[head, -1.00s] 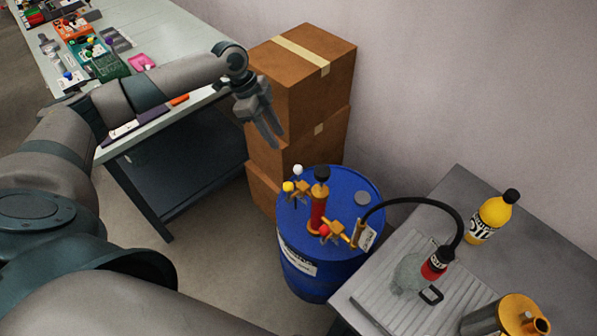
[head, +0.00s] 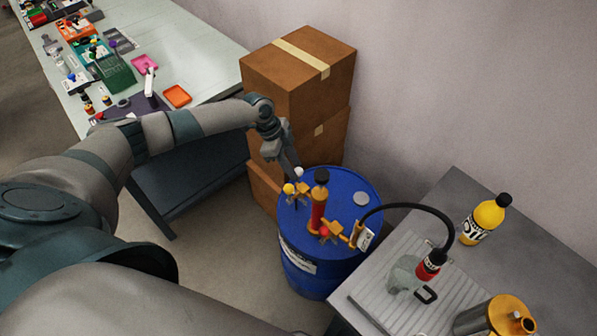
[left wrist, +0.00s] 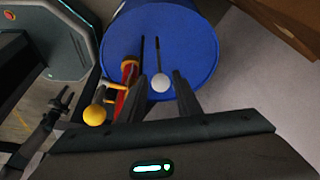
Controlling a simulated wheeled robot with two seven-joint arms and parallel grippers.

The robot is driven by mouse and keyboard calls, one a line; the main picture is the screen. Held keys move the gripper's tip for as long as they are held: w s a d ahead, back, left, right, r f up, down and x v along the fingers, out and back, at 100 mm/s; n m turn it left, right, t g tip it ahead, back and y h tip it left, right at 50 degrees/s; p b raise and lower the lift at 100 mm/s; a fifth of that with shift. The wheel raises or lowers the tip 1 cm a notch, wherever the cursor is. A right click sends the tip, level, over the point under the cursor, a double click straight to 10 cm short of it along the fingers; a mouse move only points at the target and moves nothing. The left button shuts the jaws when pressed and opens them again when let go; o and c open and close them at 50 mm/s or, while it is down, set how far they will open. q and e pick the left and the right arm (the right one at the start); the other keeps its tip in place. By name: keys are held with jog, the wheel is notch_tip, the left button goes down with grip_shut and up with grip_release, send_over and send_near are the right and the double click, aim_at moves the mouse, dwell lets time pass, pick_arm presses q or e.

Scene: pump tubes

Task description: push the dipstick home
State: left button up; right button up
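A slim dark rod with a white ball on top, which I take for the dipstick, stands at the blue drum (head: 350,184); its white ball (head: 299,172) shows beside the yellow ball (head: 289,188). My left gripper (head: 294,166) is just above and behind the white ball, fingers pointing down. In the left wrist view the white ball (left wrist: 161,84) lies between the two spread fingers (left wrist: 161,92), and I see no finger touching it. The yellow ball (left wrist: 95,114) is outside the fingers, to their left.
A red pump (head: 317,212) with a black knob stands on the drum, close to the dipstick. A black hose (head: 412,207) curves over to a jug (head: 404,275) on the grey bench. Stacked cartons (head: 298,70) stand behind the drum. An oil bottle (head: 483,219) stands at the right.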

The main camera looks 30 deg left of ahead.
pick_arm(q)
jog(key=shift+p+x, duration=0.4)
jog(key=shift+x, duration=1.85)
pick_arm(e)
jog(key=shift+r, duration=0.55)
pick_arm(q)
jog(key=shift+c, duration=0.7)
grip_shut()
jog(key=shift+f+b, duration=0.45)
jog(key=shift+b, duration=0.05)
notch_tip(320, 180, down, 7)
jog(key=b, duration=0.7)
pick_arm(e)
notch_tip(320, 180, down, 8)
pick_arm(q)
notch_tip(320, 180, down, 3)
jog(key=shift+r+b, duration=0.25)
jog(key=shift+b, duration=1)
jog(key=shift+s+d, duration=0.1)
jog(key=shift+s, duration=0.05)
pick_arm(e)
jog(key=w+a+t, duration=0.2)
jog(key=w+a, duration=0.1)
jog(key=w, duration=0.6)
jog(key=shift+w+a+r+t+y, duration=0.3)
jog(key=shift+w+a+t+y, duration=0.05)
jog(key=shift+a+t+y, duration=0.05)
